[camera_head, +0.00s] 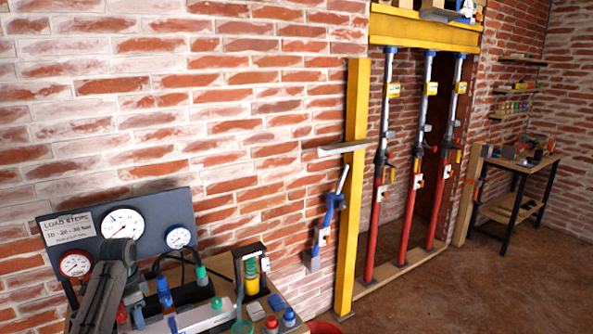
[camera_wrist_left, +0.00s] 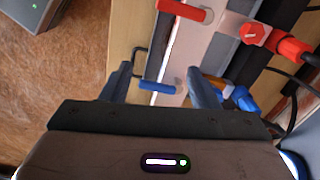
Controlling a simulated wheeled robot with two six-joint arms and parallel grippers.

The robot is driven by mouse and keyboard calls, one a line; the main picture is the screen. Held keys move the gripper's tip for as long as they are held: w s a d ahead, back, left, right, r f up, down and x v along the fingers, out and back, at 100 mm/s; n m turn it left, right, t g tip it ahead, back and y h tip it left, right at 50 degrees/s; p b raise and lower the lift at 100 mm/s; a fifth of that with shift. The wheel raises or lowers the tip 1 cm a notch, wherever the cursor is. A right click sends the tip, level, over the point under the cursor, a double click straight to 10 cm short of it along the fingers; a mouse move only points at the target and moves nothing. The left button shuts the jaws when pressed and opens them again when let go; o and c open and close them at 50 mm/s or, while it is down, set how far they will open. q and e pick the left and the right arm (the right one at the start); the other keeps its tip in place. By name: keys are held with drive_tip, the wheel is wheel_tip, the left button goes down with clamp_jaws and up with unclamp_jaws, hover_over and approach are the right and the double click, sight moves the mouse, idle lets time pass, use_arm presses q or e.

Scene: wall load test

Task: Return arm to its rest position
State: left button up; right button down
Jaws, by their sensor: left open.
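My left arm comes in at the lower left of the head view, in front of the gauge board (camera_head: 180,212). My left gripper (camera_head: 137,304) is low there, over the left part of the bench, and partly hidden by the arm. In the left wrist view its two dark fingers (camera_wrist_left: 160,88) stand apart. A blue handle (camera_wrist_left: 157,87) shows between them, with no finger seen closed on it; I cannot tell the gap in depth. A red handle (camera_wrist_left: 183,13) lies farther up on the pale metal unit. My right gripper is in neither view.
The bench (camera_head: 290,286) carries a green-and-yellow cylinder (camera_head: 251,275), red and blue caps and hoses. A yellow post (camera_head: 356,190) and several red props stand right of it. A side table (camera_head: 515,165) is at the far right. The floor (camera_head: 465,290) between is clear.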

use_arm(q)
drive_tip(key=s+d+f+n+t, duration=0.1)
drive_tip(key=s+d+f, duration=0.2)
drive_tip(key=s+f, duration=0.25)
drive_tip(key=s+d+f+n+y, duration=0.1)
drive_tip(key=s+d+f+n, duration=0.2)
drive_tip(key=s, duration=0.4)
drive_tip(key=s+d+f+t, duration=0.1)
drive_tip(key=s+d+f, duration=0.2)
drive_tip(key=s+f, duration=0.35)
drive_tip(key=s+d+r+n+t, duration=0.1)
drive_tip(key=s+d+r+n, duration=0.15)
drive_tip(key=s, duration=0.85)
drive_tip(key=s+d+r+n+t, duration=0.15)
drive_tip(key=s+d+r, duration=0.25)
drive_tip(key=s, duration=0.7)
drive_tip(key=a+f+n+g+b, duration=0.1)
drive_tip(key=a+f+g+b, duration=0.15)
drive_tip(key=f, duration=3.05)
drive_tip(key=s+a+f+b, duration=0.1)
drive_tip(key=s+f, duration=1.7)
drive_tip(key=f, duration=0.2)
drive_tip(key=shift+s+a+f+g, duration=0.25)
drive_tip(key=shift+a+f+g, duration=0.05)
drive_tip(key=shift+a+g, duration=0.1)
